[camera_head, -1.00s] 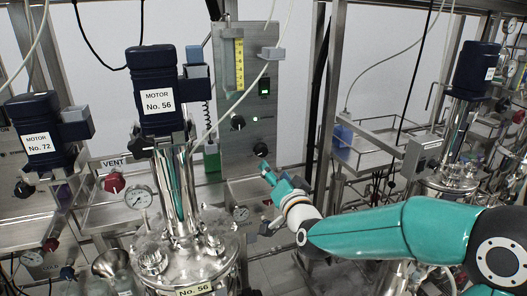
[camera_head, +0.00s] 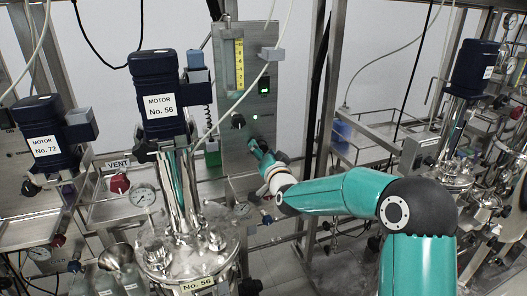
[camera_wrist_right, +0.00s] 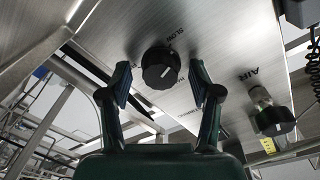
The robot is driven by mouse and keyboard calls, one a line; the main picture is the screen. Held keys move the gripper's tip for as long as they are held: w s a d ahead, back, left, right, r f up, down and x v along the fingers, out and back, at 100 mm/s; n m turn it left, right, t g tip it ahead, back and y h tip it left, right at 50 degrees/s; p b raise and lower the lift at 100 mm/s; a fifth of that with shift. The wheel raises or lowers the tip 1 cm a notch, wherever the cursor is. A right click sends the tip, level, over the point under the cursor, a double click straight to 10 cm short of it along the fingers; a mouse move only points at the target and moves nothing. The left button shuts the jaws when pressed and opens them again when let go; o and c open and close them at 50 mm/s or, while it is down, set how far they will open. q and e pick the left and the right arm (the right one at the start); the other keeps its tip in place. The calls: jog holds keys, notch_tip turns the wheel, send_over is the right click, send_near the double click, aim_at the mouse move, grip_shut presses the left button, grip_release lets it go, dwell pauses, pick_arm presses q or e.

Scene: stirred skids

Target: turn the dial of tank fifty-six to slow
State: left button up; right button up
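My right gripper (camera_head: 256,146) is at the panel's lower part and hides the dial there. In the right wrist view a round black dial (camera_wrist_right: 160,67) with a short white mark sits between and beyond the fingertips (camera_wrist_right: 160,82). The fingers are spread wider than the dial and show gaps on both sides; contact is not visible. A label reading SLOW is beside the dial. My left gripper is out of view.
Another black knob (camera_head: 238,120) is higher on the panel, below a green-lit switch (camera_head: 264,88). A knob labelled AIR (camera_wrist_right: 271,118) is right of the gripper in the wrist view. Motor No. 72 (camera_head: 45,145) and a red vent knob (camera_head: 118,184) are at left.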

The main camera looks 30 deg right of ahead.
jog(key=c, duration=1.1)
jog(key=shift+o, duration=0.2)
jog(key=n+b, duration=0.1)
jog(key=b, duration=0.2)
jog(key=shift+f, duration=0.3)
jog(key=shift+r+n+b, duration=0.2)
jog(key=shift+n+b, duration=0.25)
jog(key=shift+n, duration=0.15)
jog(key=shift+r, duration=0.1)
jog(key=o, duration=1.1)
jog(key=shift+o, duration=0.2)
jog(key=shift+s, duration=0.15)
